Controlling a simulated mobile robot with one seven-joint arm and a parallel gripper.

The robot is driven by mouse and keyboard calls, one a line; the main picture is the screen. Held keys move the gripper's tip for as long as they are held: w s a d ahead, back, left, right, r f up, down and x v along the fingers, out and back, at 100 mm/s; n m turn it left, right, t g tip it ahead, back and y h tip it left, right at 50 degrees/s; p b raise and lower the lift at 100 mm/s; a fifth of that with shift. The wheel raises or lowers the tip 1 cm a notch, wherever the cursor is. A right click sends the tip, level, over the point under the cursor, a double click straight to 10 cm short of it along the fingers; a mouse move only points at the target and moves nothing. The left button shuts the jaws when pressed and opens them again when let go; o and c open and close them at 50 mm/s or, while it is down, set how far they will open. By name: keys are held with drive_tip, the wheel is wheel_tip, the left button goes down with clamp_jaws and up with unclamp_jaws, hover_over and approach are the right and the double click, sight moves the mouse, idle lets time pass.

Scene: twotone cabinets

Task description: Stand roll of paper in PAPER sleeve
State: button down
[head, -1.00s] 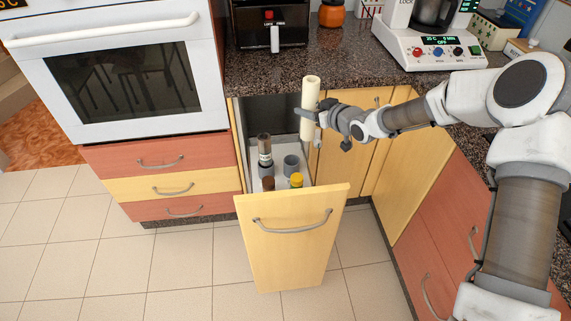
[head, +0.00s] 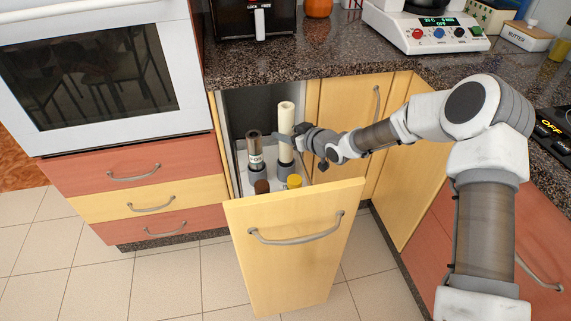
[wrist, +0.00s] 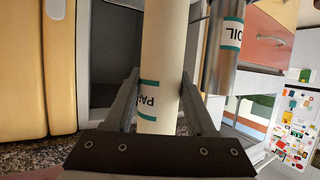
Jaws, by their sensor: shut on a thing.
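The roll of paper (head: 286,116) is a tall cream cylinder, upright, in the pulled-out drawer. My gripper (head: 291,140) is shut on it at about mid-height, coming from the right. In the wrist view the roll (wrist: 163,60) runs between both fingers, with a teal-edged label partly reading "PA". A grey sleeve (head: 284,172) stands in the drawer, directly below the roll. The roll's lower end meets or enters the sleeve's mouth; I cannot tell how deep. No lettering on the sleeve is readable.
Brown and yellow caps (head: 294,181) sit nearer the drawer front (head: 290,250). The counter edge and cabinet doors are behind.

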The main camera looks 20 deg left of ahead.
sight(291, 153)
wheel_tip(291, 153, down, 8)
drive_tip(key=shift+r+b, duration=0.15)
drive_tip(key=shift+b, duration=0.85)
drive_tip(key=shift+f, duration=0.3)
drive_tip(key=shift+c, duration=1.1)
unclamp_jaws()
drive_tip(key=shift+r, duration=0.4)
drive_tip(key=p+v, duration=0.3)
drive_tip(key=v, duration=0.9)
drive_tip(key=shift+d, duration=0.1)
